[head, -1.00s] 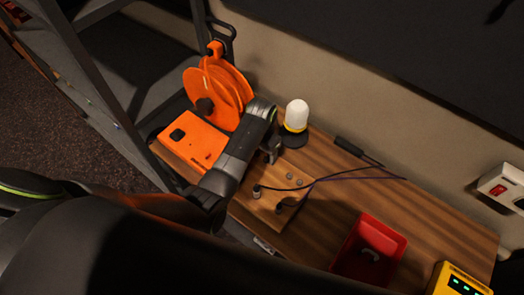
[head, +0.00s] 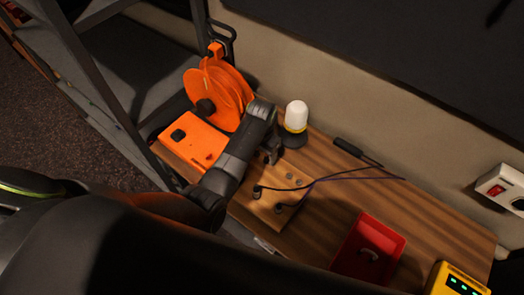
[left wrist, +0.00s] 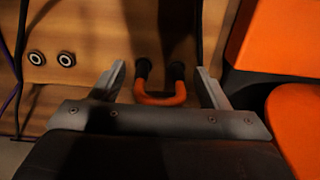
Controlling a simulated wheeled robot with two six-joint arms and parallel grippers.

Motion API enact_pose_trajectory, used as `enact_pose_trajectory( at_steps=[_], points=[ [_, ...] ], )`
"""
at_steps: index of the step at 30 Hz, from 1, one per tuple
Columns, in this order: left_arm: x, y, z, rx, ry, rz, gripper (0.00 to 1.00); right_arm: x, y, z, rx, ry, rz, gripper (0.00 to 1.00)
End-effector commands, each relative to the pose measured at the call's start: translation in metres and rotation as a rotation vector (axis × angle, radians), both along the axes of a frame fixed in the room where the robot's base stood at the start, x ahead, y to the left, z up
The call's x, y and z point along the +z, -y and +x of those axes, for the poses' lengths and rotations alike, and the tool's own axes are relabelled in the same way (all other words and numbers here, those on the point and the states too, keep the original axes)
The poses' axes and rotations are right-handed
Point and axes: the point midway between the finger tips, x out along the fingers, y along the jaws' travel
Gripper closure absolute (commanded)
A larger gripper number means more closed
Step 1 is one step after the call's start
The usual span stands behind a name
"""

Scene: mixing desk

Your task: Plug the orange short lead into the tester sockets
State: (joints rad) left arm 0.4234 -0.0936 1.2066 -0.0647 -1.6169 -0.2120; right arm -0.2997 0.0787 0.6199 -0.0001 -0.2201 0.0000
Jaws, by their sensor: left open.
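The orange short lead (left wrist: 160,98) is a small U-shaped loop with two black plug ends, seen in the left wrist view. My left gripper (left wrist: 160,74) is open, with one finger on each side of the lead and a gap to both. The black ends meet the wooden board (left wrist: 95,85); I cannot tell whether they sit in sockets. Two bare ringed sockets (left wrist: 51,59) show to the left. In the head view my left gripper (head: 271,154) is at the back of the board (head: 270,209) and the lead is hidden. My right gripper is not in view.
Dark and purple cables (head: 320,181) run from the board across the desk. An orange box (head: 199,143) and cable reel (head: 222,95) stand left of the gripper, a white-domed lamp (head: 296,116) behind. A red tray (head: 367,252) and yellow meter (head: 455,280) are at right.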

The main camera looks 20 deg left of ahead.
Motion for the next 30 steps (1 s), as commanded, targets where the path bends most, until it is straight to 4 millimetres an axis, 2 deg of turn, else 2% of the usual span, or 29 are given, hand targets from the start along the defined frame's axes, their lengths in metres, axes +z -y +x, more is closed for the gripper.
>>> enact_pose_trajectory(
  at_steps=[22, 23, 30],
  points=[
    [0.0001, -0.0002, 0.0002, 0.000, 0.000, 0.000, 0.31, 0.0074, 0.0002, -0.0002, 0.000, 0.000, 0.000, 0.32],
    [0.0001, -0.0002, 0.0002, 0.000, 0.000, 0.000, 0.32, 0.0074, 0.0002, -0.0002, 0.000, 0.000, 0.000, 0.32],
    [0.0001, -0.0001, 0.0000, 0.000, 0.000, 0.000, 0.64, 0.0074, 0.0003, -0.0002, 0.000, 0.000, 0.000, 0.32]
  ],
)
